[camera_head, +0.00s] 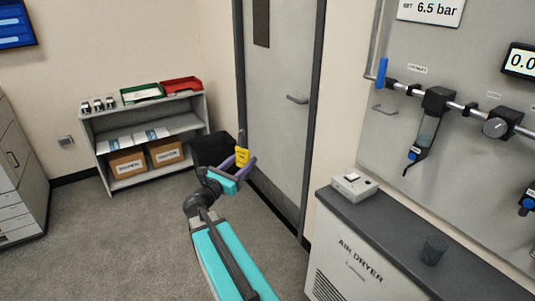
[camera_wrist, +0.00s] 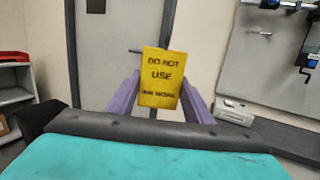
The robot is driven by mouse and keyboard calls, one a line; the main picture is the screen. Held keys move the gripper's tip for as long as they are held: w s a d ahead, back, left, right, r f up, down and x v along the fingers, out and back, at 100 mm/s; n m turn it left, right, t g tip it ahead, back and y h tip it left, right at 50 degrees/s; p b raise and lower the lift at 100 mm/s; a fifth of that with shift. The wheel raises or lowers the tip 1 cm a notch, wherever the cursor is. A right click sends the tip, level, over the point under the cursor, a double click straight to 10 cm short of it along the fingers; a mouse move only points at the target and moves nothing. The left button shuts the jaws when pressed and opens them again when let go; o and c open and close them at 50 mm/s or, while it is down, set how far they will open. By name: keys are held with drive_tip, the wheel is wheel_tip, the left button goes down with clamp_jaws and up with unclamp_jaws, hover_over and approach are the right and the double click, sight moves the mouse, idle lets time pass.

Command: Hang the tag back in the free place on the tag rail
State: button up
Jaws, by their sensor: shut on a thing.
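A yellow tag (camera_wrist: 161,78) with dark lettering that starts "DO NOT USE" is in front of the wrist view. My gripper (camera_head: 242,160), with purple fingers, is shut on the tag, which also shows in the head view (camera_head: 242,157). The tag is held up roughly upright in the air, in front of the grey door. The fingers show on both sides of the tag's lower part in the wrist view. I cannot make out a tag rail for certain; a small hook-like bracket (camera_head: 384,109) is on the grey wall panel, right of the door.
The grey panel (camera_head: 460,165) carries pipes, a blue-handled valve (camera_head: 382,73) and a filter (camera_head: 428,125). Below it stands the air dryer cabinet (camera_head: 350,255) with a small box (camera_head: 353,187) and a dark cup (camera_head: 433,249). A shelf (camera_head: 150,130) stands left; open floor lies between.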

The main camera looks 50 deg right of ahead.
drive_tip(key=w+a+f+n+t+y, duration=0.1)
drive_tip(key=a+f+n+t, duration=0.1)
drive_tip(key=a, duration=1.1)
drive_tip(key=w+a+f+n+t+y, duration=0.1)
drive_tip(key=a+t, duration=0.3)
drive_tip(key=a, duration=1)
drive_tip(key=w+a+f+n+t+y, duration=0.1)
drive_tip(key=w+a+f+n+t, duration=0.1)
drive_tip(key=a, duration=1.1)
drive_tip(key=shift+w+a+f+n+t+y, duration=0.35)
drive_tip(key=shift+w+f, duration=0.35)
drive_tip(key=shift+f, duration=0.25)
